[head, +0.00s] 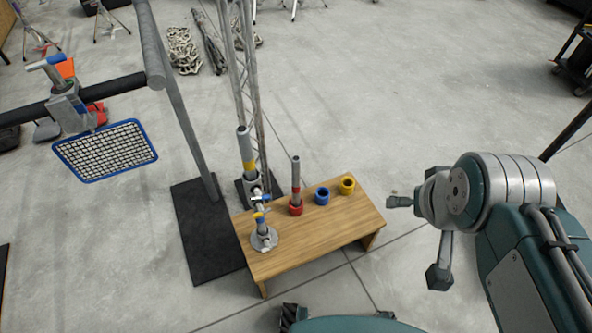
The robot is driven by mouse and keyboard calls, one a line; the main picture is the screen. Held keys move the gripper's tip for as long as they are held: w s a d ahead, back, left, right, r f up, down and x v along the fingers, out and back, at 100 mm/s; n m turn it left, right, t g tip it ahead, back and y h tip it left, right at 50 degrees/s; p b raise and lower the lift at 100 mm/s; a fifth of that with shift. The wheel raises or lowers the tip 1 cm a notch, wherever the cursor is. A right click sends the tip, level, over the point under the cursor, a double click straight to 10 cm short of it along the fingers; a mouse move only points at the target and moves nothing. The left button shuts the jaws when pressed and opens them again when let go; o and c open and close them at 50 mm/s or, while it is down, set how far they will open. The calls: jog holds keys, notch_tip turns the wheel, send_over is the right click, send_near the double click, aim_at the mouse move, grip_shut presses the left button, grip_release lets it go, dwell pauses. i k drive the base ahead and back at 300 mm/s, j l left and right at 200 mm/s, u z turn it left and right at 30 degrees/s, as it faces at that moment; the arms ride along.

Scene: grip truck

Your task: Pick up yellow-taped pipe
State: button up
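A grey pipe with a yellow tape band (245,148) stands upright at the back left of a small wooden table, its lower end in a grey metal fitting. A grey pipe with a red band (296,178) stands in a red ring. A blue ring (322,196) and a yellow ring (347,186) sit to its right, with no pipe in them. My gripper (413,240) is off the table's right side, well apart from the pipes. Its two fingers look spread, with nothing between them.
The wooden table (345,223) also bears a metal stand with blue and yellow bands (263,236) at front left. A grey post on a black base plate (203,235) and a lattice truss (236,70) stand close by. A blue-framed mesh panel (105,150) hangs at left.

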aim_at(243, 136)
jog(key=j, duration=0.6)
jog(key=j+z, duration=0.1)
jog(key=j, duration=0.5)
jog(key=k+j, duration=0.15)
jog(key=j, duration=0.4)
jog(key=j+z, duration=0.1)
jog(key=j, duration=0.5)
jog(key=k+j, duration=0.1)
jog(key=j, duration=0.5)
jog(key=z, duration=0.05)
